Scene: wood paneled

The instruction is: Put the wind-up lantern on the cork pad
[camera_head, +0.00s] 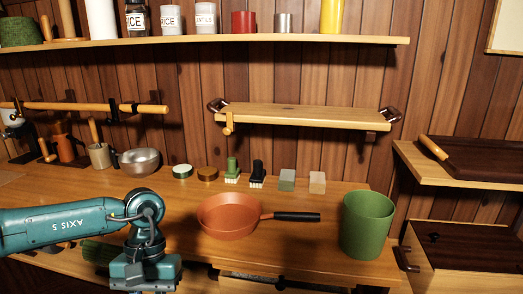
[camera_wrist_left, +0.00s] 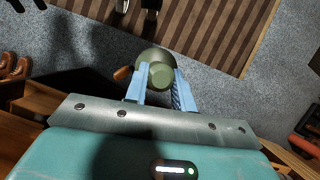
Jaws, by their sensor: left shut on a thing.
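In the left wrist view my left gripper (camera_wrist_left: 161,92) is shut on an olive-green rounded thing, which I take to be the wind-up lantern (camera_wrist_left: 159,70). A small brown knob sticks out on its left side. The lantern is seen end-on, with carpeted floor behind it. In the head view my left arm comes in from the left and its wrist is at the bottom edge, in front of the counter; the fingers and the lantern are out of that view. I cannot make out the cork pad in either view. My right gripper is not in view.
The counter (camera_head: 300,262) holds an orange pan (camera_head: 229,217) with a black handle, a green bin (camera_head: 367,224), a metal bowl (camera_head: 139,161), brushes, blocks and round tins. A wall shelf (camera_head: 300,116) hangs above. A striped rug (camera_wrist_left: 200,30) lies on the floor.

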